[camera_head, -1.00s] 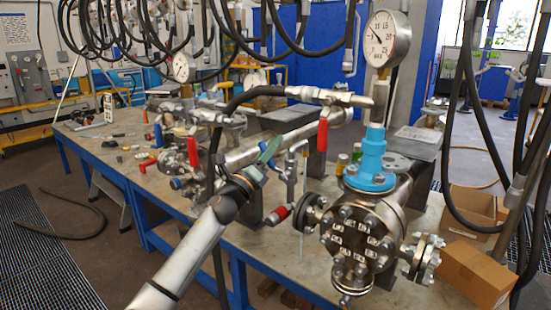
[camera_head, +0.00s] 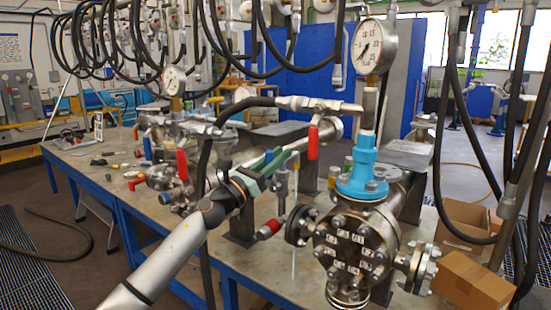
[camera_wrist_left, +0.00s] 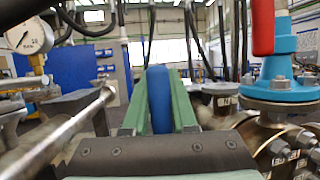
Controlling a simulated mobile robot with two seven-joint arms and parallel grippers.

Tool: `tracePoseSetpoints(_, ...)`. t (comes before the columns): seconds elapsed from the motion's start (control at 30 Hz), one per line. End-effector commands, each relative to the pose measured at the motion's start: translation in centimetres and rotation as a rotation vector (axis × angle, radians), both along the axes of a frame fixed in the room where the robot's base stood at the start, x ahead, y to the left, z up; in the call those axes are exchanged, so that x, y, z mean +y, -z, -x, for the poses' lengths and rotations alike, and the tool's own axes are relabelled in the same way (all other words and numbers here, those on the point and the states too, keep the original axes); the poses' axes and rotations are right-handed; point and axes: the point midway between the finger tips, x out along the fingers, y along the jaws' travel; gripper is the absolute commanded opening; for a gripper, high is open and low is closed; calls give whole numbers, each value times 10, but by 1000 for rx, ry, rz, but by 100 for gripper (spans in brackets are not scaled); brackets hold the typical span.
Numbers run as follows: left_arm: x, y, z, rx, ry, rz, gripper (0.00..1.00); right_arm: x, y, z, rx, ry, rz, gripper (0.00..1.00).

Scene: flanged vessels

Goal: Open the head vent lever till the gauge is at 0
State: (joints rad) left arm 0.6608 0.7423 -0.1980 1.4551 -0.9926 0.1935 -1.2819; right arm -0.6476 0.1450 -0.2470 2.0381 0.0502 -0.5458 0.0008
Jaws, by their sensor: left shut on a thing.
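My left gripper (camera_head: 277,162) reaches in from the left and is shut at a small valve beside the near vessel. In the left wrist view, its green fingers (camera_wrist_left: 186,103) close on a blue lever (camera_wrist_left: 158,98) that stands upright between them. The near vessel (camera_head: 355,250) has a bolted end flange and a blue neck (camera_head: 364,160). A round gauge (camera_head: 375,47) stands above the neck. Its needle points down and left, toward the low end; the exact reading is too small to tell. My right gripper is not in view.
A red lever (camera_head: 313,142) hangs from the hose fitting left of the neck. A red-tipped valve (camera_head: 270,229) sits below my gripper. Black hoses (camera_head: 465,150) hang at the right, above cardboard boxes (camera_head: 475,283). A second gauge (camera_head: 174,80) stands farther back on the bench.

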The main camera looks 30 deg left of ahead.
Motion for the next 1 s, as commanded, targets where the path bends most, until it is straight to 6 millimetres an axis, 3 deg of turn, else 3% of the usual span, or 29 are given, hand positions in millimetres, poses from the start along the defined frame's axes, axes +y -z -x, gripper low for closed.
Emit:
tracePoseSetpoints(0.4, -2, 1, 0, 1, 3, -13, 0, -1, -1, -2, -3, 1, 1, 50)
tracePoseSetpoints(0.43, -2, 1, 0, 1, 3, -13, 29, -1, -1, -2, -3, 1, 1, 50)
tracePoseSetpoints(0.67, -2, 1, 0, 0, 2, -10, 54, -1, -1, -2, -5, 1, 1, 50)
tracePoseSetpoints(1.0, 0, 2, 2, 0, 0, -8, 56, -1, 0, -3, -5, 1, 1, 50)
